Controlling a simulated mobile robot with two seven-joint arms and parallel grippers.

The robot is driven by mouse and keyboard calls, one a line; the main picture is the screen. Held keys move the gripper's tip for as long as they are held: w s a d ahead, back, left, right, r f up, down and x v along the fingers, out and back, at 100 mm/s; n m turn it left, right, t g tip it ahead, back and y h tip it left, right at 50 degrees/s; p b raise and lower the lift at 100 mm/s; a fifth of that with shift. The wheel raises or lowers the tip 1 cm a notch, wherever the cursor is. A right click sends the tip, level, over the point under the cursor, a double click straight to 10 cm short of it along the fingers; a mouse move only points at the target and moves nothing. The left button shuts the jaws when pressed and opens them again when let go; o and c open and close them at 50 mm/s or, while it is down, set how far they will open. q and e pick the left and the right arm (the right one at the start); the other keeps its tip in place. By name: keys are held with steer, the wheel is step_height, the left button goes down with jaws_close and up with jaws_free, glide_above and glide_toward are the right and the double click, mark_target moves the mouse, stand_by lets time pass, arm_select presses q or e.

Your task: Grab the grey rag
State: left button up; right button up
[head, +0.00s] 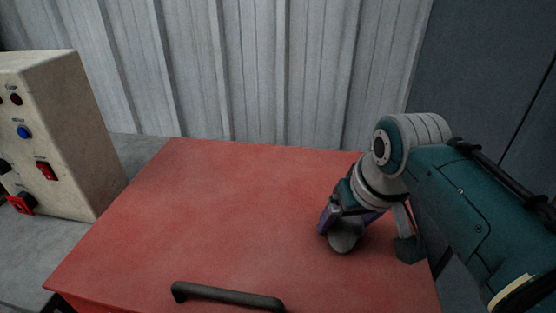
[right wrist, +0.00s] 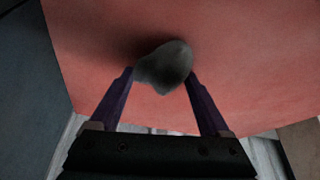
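The grey rag (head: 344,240) is a small rounded, crumpled lump at the right part of the red table top (head: 220,205). My right gripper (head: 345,222) is right above it, pointing down, with its purple fingers spread apart. In the right wrist view the rag (right wrist: 164,68) shows between and just beyond the two fingertips of the right gripper (right wrist: 160,76). Its edges appear close to both tips; whether they touch is unclear. My left gripper is in neither view.
A beige control box (head: 75,140) with buttons and red switches stands left of the table. A dark handle (head: 228,296) is at the table's front edge. A corrugated metal wall (head: 250,70) rises behind. The table's middle and left are clear.

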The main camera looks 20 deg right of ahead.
steer(key=c, duration=0.8)
